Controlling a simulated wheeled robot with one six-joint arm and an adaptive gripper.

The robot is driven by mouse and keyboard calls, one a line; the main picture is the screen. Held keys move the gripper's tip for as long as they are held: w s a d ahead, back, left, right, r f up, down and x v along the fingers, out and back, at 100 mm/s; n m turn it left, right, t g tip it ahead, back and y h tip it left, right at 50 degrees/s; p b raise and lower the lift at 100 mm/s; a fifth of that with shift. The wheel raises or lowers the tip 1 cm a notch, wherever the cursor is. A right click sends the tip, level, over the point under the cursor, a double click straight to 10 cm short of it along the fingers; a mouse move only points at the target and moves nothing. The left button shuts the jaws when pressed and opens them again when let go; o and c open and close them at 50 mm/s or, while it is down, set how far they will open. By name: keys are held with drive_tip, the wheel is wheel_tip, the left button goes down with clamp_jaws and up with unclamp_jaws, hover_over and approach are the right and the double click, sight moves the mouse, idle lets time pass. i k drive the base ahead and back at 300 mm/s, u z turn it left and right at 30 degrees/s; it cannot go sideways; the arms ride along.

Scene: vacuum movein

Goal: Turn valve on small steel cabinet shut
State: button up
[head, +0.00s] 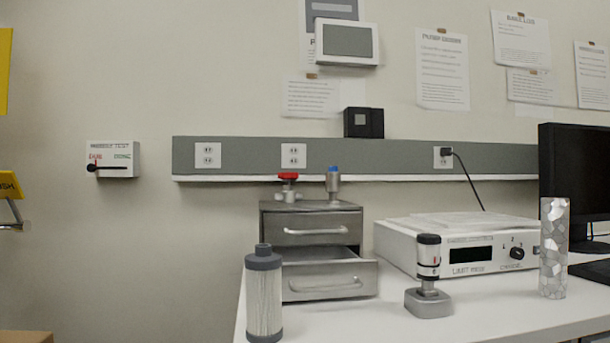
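A small steel cabinet (315,249) stands at the back left of the white table. Its top drawer is shut or nearly so, and its lower drawer (330,279) is pulled out. On its top sits a valve with a red handle (288,176) at the left. A second metal fitting with a blue cap (333,182) stands to the right of it. The red handle looks roughly crosswise, but it is too small to tell how far the valve is turned. My gripper is not in view.
A filter canister (264,297) stands at the table's (400,322) front left. A gauge on a grey base (428,290), a white control box (455,246), a patterned cylinder (553,249) and a monitor (572,180) stand to the right. A lever box (113,160) hangs on the wall.

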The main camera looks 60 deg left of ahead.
sight(288, 177)
drive_tip(key=k, duration=0.4)
drive_tip(key=u, duration=0.75)
